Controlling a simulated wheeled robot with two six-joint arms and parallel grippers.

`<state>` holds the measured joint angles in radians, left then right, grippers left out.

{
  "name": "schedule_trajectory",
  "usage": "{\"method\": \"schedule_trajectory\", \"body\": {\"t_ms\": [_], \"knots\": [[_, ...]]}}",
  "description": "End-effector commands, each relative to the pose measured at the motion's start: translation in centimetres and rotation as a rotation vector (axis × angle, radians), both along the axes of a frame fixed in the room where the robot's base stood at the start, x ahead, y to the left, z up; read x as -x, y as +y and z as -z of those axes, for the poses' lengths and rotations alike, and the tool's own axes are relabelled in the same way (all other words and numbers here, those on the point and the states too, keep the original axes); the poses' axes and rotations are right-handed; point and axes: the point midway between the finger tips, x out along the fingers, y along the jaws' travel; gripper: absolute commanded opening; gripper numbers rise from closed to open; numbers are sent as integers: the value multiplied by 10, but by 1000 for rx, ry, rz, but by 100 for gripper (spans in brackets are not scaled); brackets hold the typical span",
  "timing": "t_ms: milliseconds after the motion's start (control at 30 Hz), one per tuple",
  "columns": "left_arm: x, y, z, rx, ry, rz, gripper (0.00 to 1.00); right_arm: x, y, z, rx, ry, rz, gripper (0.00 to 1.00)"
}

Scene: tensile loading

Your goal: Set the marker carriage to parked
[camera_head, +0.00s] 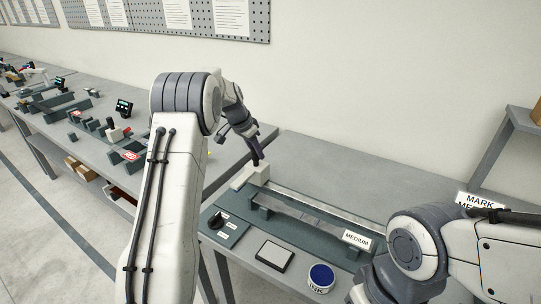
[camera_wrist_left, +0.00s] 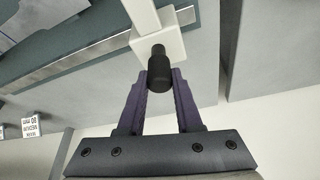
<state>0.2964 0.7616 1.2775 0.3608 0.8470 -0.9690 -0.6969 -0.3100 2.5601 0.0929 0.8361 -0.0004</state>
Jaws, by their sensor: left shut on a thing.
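The marker carriage (camera_head: 250,176) is a white block at the far left end of a pale rail (camera_head: 320,208) on the bench. In the left wrist view the carriage (camera_wrist_left: 158,42) shows as a white block with a black knob (camera_wrist_left: 159,72). My left gripper (camera_head: 257,160) reaches down onto the carriage from above. In the left wrist view its purple fingers (camera_wrist_left: 160,88) are shut on the black knob, one on each side. My right arm comes in at the lower right; its fingers are not visible.
A long grey specimen bar (camera_head: 310,219) marked MEDIUM lies in front of the rail. A dark switch panel (camera_head: 223,227), a pad (camera_head: 274,255) and a blue ink pot (camera_head: 321,276) sit along the front. A bench with several fixtures extends left. The bench behind the rail is clear.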

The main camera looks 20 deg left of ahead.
Motion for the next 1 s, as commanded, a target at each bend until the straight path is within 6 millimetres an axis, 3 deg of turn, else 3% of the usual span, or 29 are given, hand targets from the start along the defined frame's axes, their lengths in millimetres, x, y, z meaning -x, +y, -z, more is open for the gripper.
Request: {"method": "schedule_trajectory", "body": {"t_ms": [200,567,600,667,1000], "knots": [[-1,19,0,-1,-3,-4,0,0,0,0,0,0,0,64],[-1,26,-1,-4,-7,-10,0,0,0,0,0,0,0,64],[-1,26,-1,-4,-8,-11,38,0,0,0,0,0,0,64],[-1,26,-1,-4,-8,-12,60,0,0,0,0,0,0,64],[0,23,-1,-2,-4,-7,64,0,0,0,0,0,0,64]]}}
